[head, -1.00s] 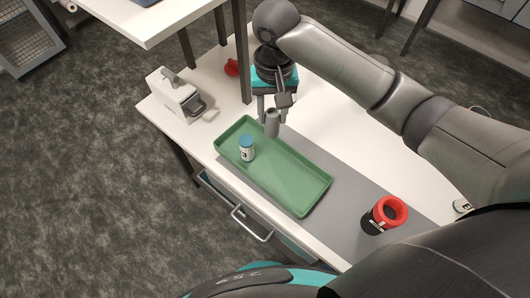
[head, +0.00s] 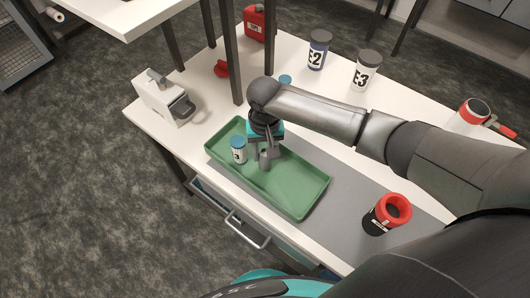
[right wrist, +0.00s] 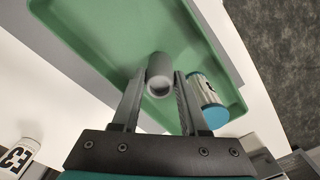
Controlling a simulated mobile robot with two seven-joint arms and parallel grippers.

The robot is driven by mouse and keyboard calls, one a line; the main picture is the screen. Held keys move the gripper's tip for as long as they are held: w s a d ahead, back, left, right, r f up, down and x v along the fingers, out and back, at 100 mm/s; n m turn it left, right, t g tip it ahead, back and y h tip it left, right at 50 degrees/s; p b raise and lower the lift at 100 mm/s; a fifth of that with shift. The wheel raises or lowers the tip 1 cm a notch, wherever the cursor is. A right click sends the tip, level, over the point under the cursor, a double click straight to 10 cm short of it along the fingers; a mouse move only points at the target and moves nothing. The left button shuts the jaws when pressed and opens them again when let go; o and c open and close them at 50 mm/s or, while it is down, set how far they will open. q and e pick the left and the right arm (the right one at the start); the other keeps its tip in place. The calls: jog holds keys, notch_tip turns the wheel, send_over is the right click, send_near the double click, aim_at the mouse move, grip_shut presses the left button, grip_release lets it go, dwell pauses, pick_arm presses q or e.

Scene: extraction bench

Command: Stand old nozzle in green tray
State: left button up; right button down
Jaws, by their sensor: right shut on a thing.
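The old nozzle (head: 265,159) is a small grey cylinder with a hollow end, held roughly upright over the green tray (head: 298,203), to the right of a blue-capped vial. My right gripper (head: 262,151) is shut on it from above. In the right wrist view the nozzle (right wrist: 159,72) sits between the two fingertips, against the green tray floor (right wrist: 110,40). I cannot tell whether its lower end touches the tray. My left gripper is not in view.
The blue-capped vial (head: 238,150) stands in the tray close to my right gripper. A black cup with a red rim (head: 387,213) stands right of the tray. A white device (head: 165,98) is at the left. Jars E2 (head: 318,50) and E3 (head: 366,70) stand behind my arm.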

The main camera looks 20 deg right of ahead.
jog(key=shift+f, duration=0.15)
jog(key=shift+c, duration=2.1)
grip_release()
jog(key=shift+r, duration=0.2)
notch_tip(320, 180, up, 12)
jog(key=p, duration=0.3)
